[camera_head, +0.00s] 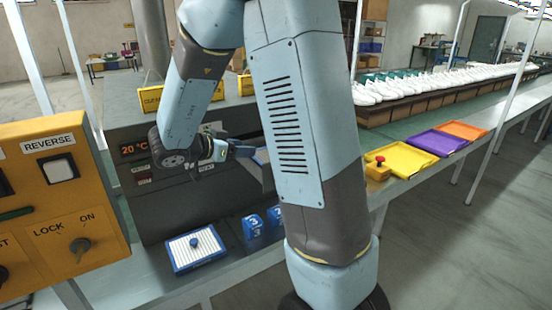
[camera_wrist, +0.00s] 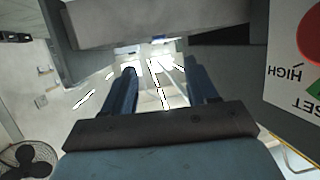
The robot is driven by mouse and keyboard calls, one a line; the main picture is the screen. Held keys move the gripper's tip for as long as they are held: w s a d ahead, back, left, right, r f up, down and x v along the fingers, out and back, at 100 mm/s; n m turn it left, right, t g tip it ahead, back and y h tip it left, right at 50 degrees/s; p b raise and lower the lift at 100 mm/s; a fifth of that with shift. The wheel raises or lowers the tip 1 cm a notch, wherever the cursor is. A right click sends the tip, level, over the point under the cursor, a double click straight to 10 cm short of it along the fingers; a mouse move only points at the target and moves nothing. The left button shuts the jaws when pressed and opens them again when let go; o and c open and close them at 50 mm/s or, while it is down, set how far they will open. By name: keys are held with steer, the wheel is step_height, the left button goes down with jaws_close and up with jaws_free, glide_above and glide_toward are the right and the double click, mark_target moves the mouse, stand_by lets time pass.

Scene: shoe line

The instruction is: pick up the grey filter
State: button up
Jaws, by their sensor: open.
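A flat panel with a blue frame, a pale ribbed face and a blue knob (camera_head: 195,247) lies on the metal bench in the head view. It looks like a filter, but its face is whitish, and I cannot tell if it is the grey filter. My gripper (camera_head: 244,150) is well above and to the right of it, in front of the dark machine, partly hidden by my arm. In the wrist view my gripper's two blue fingers (camera_wrist: 162,88) are apart with nothing between them. The panel does not show in the wrist view.
Blue blocks marked 3 (camera_head: 252,225) stand right of the panel. The dark machine (camera_head: 150,200) rises behind the bench. A yellow control box (camera_head: 60,200) is at left. Yellow (camera_head: 402,160), purple (camera_head: 437,142) and orange (camera_head: 462,130) trays lie at right, beside a red button box (camera_head: 378,170).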

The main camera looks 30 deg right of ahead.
mark_target(262, 155)
steer(key=x, duration=1.3)
steer(key=shift+s, duration=0.1)
jaws_close()
steer(key=shift+r, duration=0.1)
stand_by(0.3)
